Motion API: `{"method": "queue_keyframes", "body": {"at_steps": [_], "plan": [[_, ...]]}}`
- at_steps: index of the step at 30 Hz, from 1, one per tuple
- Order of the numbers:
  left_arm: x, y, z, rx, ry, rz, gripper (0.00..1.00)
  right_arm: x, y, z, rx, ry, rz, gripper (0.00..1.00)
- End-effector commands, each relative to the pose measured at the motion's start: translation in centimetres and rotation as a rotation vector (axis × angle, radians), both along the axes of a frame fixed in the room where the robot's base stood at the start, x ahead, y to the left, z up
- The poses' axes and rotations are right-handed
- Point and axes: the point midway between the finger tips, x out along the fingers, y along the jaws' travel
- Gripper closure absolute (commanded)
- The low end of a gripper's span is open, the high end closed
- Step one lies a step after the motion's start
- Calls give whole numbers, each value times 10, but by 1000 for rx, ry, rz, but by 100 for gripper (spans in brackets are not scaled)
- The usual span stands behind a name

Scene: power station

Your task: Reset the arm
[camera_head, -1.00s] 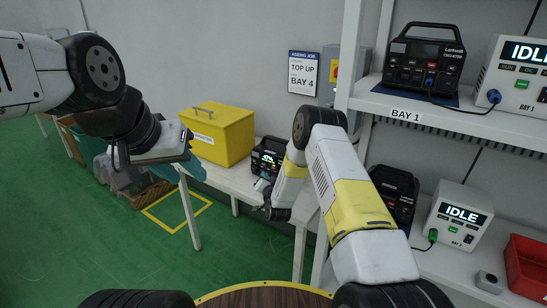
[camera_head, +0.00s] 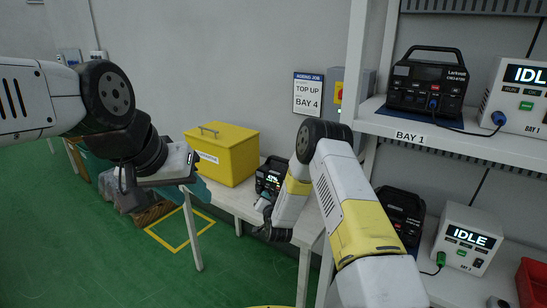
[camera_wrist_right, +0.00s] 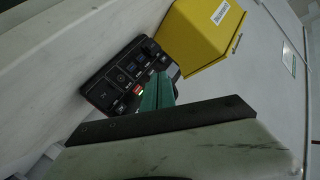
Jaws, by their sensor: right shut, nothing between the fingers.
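My right arm (camera_head: 340,190) reaches forward and bends down over the white table. Its gripper (camera_head: 264,206) is beside a small black power station (camera_head: 271,172). In the right wrist view, the green fingers of the right gripper (camera_wrist_right: 157,92) are together and empty, and point toward the black power station (camera_wrist_right: 105,88). They overlap its lit display in the picture; I cannot tell whether they touch it. My left arm comes in from the left, with its gripper (camera_head: 188,165) in the air left of the yellow box. Its fingers are not clear enough to judge.
A yellow box (camera_head: 222,155) stands on the white table (camera_head: 235,205). At right, a shelf (camera_head: 455,140) holds a black power station (camera_head: 428,85) and a tester reading IDLE (camera_head: 515,100). Below are another black unit (camera_head: 400,215), another IDLE tester (camera_head: 465,240) and a red bin (camera_head: 530,285).

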Motion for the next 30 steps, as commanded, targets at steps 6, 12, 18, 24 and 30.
{"method": "queue_keyframes", "body": {"at_steps": [6,12,18,24,30], "plan": [[0,0,0,0,0,0,61,8,-17,94,-80,79,45,100],[0,0,0,0,0,0,61,-19,-39,176,-169,184,96,100],[0,0,0,0,0,0,61,-73,-65,245,-254,289,142,100],[0,0,0,0,0,0,61,-152,-92,298,-330,396,189,100],[0,0,0,0,0,0,61,-247,-117,329,-398,503,239,100]]}}
